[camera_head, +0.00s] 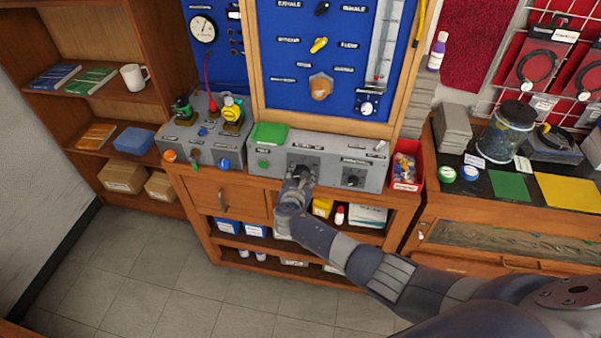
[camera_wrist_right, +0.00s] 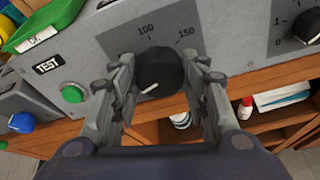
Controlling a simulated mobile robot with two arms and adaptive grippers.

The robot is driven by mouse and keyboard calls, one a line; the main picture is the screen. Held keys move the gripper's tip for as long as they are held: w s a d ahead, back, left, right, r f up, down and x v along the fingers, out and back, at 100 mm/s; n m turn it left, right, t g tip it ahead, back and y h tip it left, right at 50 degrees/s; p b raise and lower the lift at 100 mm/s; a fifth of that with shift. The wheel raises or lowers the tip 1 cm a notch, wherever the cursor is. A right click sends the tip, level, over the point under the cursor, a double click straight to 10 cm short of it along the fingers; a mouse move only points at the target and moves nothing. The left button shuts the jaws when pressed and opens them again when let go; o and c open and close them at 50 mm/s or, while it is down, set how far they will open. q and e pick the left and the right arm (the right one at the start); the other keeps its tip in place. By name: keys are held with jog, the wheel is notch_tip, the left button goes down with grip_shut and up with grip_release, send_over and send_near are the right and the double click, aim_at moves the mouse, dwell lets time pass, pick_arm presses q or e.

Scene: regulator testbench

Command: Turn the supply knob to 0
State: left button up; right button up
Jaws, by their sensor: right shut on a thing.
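A black round knob (camera_wrist_right: 158,68) sits on a dark dial plate on the grey console (camera_head: 262,169). Its label is too small to read in the head view. In the wrist view its white pointer mark faces down and to the left, and the scale numbers 100 and 150 show above it; the rest of the scale is hidden. My right gripper (camera_wrist_right: 162,82) is shut on this knob, one finger at each side. In the head view the right gripper (camera_head: 297,180) covers the console's middle. My left gripper is not in view.
A second black knob (camera_head: 352,181) is on the console to the right. A green button (camera_wrist_right: 73,93) is to the left, under the TEST label. A green tray (camera_head: 270,134) stands on top, and a red bin (camera_head: 406,172) stands at the right end.

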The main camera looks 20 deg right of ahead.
jog(key=shift+n+h+p, duration=0.4)
jog(key=shift+n+p, duration=0.05)
jog(key=shift+n, duration=0.55)
jog(key=o, duration=1.1)
jog(key=shift+a, duration=0.1)
jog(key=shift+v, duration=6)
